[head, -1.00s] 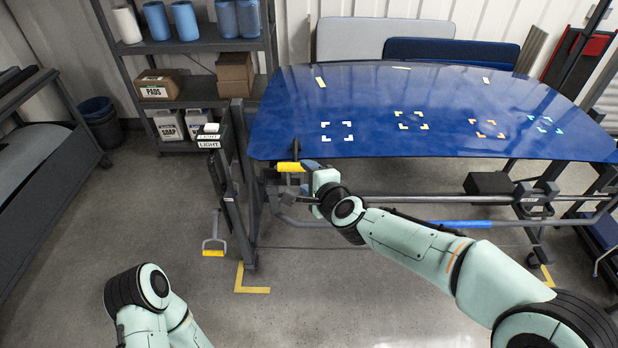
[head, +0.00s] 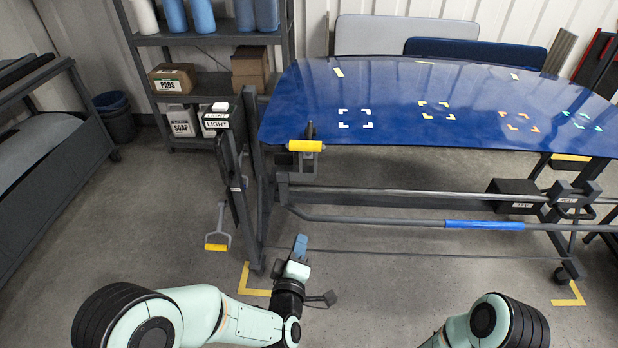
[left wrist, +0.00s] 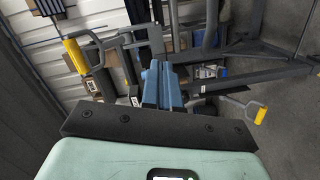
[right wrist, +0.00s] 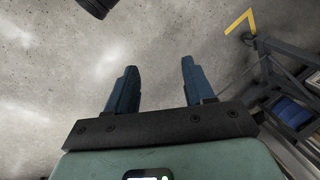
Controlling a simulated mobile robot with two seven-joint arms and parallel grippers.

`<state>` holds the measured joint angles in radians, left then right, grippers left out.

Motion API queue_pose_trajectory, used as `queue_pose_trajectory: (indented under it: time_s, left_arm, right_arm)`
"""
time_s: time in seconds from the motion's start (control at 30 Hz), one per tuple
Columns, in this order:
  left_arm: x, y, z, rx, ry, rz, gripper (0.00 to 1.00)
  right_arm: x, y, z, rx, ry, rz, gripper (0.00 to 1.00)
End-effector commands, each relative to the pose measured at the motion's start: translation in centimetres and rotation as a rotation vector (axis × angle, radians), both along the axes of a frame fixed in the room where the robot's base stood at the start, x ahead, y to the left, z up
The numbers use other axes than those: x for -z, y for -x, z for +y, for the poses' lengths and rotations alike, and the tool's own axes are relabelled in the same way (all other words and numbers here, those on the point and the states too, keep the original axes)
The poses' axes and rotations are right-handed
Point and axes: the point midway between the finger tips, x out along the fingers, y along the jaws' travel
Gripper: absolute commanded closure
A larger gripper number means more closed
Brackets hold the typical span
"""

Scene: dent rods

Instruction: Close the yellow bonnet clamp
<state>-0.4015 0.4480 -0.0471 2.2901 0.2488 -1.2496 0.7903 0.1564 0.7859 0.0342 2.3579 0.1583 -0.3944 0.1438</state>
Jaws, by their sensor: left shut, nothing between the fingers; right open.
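The yellow bonnet clamp handle (head: 305,146) sits on a grey bracket at the near left corner of the blue bonnet (head: 440,110). It also shows at the upper left of the left wrist view (left wrist: 75,55). My left gripper (head: 301,243) is shut and empty, low in front of the stand and well below the clamp. Its closed blue fingers (left wrist: 160,85) show in the left wrist view. My right gripper (right wrist: 153,85) is open and empty over bare floor in the right wrist view. In the head view only part of my right arm shows, at bottom right.
A bar with a blue sleeve (head: 484,225) crosses the stand's front. Shelves (head: 205,85) stand behind left. Floor in front is clear.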

Motion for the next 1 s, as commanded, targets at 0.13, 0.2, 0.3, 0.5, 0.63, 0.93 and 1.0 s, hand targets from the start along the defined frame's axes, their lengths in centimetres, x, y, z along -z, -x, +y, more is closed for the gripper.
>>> queue_pose_trajectory:
  time_s: [0.13, 0.2, 0.3, 0.5, 0.63, 0.93, 1.0]
  left_arm:
    - [-8.1, 0.5, -1.3, -0.038, 0.245, -0.264, 1.0]
    - [-10.3, 1.0, -1.4, -0.047, 0.313, -0.328, 1.0]
    - [-11.7, 1.0, -1.3, -0.052, 0.355, -0.367, 1.0]
    - [-12.8, -1.4, -1.3, -0.054, 0.356, -0.37, 1.0]
    - [-13.6, -4.0, -1.3, -0.052, 0.355, -0.37, 1.0]
    - [-15.2, -9.7, -1.4, -0.051, 0.352, -0.367, 1.0]
    - [-15.5, -10.6, -1.4, -0.05, 0.352, -0.366, 1.0]
  right_arm:
    - [5.2, 8.4, -0.1, -0.138, -0.035, 0.13, 0.47]
    - [5.8, 10.3, 0.1, -0.174, -0.051, 0.155, 0.47]
    - [6.0, 11.3, 0.2, -0.196, -0.061, 0.166, 0.47]
    - [5.4, 11.4, 0.2, -0.199, -0.062, 0.17, 0.47]
    - [5.0, 11.5, 0.2, -0.198, -0.063, 0.174, 0.47]
    - [4.2, 11.9, 0.2, -0.199, -0.065, 0.187, 0.47]
    - [4.1, 11.9, 0.2, -0.2, -0.065, 0.189, 0.47]
